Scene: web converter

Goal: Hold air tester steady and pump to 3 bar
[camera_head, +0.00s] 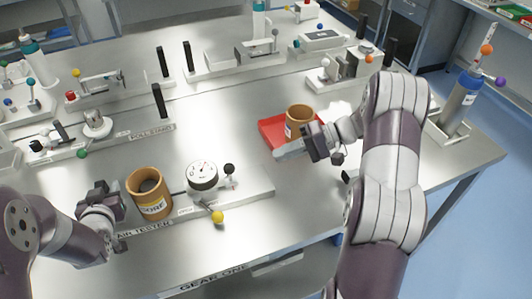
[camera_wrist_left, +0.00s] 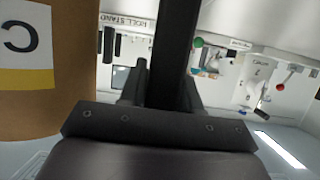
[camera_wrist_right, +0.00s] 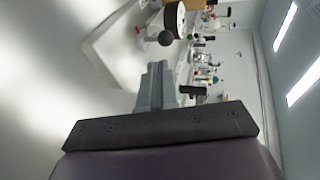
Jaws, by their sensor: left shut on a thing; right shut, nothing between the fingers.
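The air tester (camera_head: 262,190) lies at the table's front edge. It carries a brown core (camera_head: 150,193) with a yellow label, a round white gauge (camera_head: 202,176), a yellow-knobbed lever (camera_head: 217,216) and a black-knobbed part (camera_head: 229,169). The gauge reading is too small to tell. My left gripper (camera_head: 100,195) is at the tester's left end, beside the core. It is shut on a black upright handle (camera_wrist_left: 175,50), mostly hidden in the head view. My right gripper (camera_head: 284,152) is shut and empty above the table, right of the gauge and apart from it.
A red tray (camera_head: 271,130) with another brown core (camera_head: 298,121) is just behind my right gripper. The roll stand (camera_head: 140,135) and other fixtures line the back. A grey-blue cylinder (camera_head: 459,103) stands at the far right. The table's middle is clear.

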